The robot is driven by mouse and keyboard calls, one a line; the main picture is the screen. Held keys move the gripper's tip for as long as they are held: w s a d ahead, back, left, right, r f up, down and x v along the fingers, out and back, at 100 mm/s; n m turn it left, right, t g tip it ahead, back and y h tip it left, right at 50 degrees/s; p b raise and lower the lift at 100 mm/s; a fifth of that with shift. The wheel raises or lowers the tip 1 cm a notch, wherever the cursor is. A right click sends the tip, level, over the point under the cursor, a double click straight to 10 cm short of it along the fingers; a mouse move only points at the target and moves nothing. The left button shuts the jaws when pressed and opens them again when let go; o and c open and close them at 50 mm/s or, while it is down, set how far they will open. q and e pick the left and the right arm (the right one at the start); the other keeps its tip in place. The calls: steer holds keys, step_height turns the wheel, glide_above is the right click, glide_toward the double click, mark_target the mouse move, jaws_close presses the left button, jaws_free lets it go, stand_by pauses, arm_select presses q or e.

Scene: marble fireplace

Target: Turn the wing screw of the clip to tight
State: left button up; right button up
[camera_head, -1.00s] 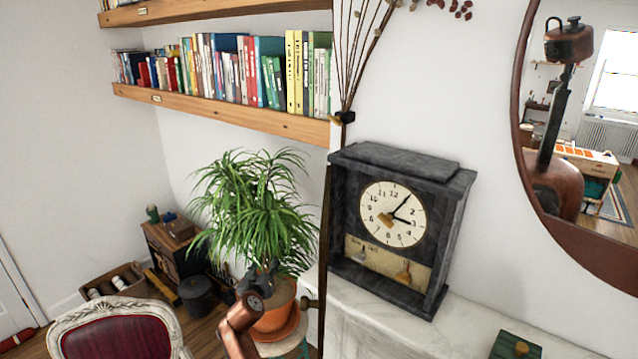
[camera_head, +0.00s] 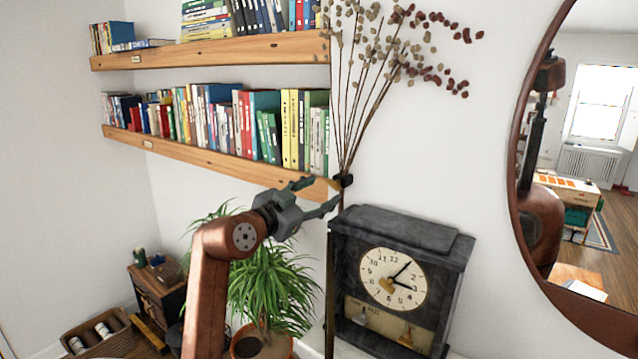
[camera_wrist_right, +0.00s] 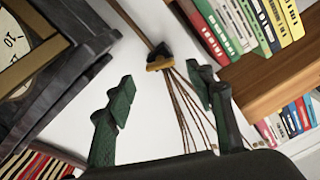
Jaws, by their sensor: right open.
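The clip (camera_head: 343,180) is small and black, and sits on a thin upright pole at the end of the lower shelf. It also shows in the right wrist view (camera_wrist_right: 159,50). A yellow-brown piece, apparently its wing screw (camera_wrist_right: 160,64), faces the wrist camera; in the head view I cannot make it out clearly. My right gripper (camera_head: 323,193) is open, its two fingers pointing at the clip from the left. In the wrist view the fingers (camera_wrist_right: 160,88) are spread wide, with the clip beyond them and nothing between them but stems behind. My left gripper is not in view.
Dried stems (camera_head: 378,85) rise from the clip. A wooden shelf (camera_head: 220,160) with books is close behind the gripper. A dark mantel clock (camera_head: 400,225) stands just below right. A potted plant (camera_head: 265,290) is under my arm. A round mirror (camera_head: 515,165) hangs at right.

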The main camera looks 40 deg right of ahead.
mark_target(331, 185)
steer(key=shift+p+x, duration=0.5)
steer(key=shift+x, duration=1.5)
steer(key=shift+c, duration=0.3)
steer(key=c, duration=1.1)
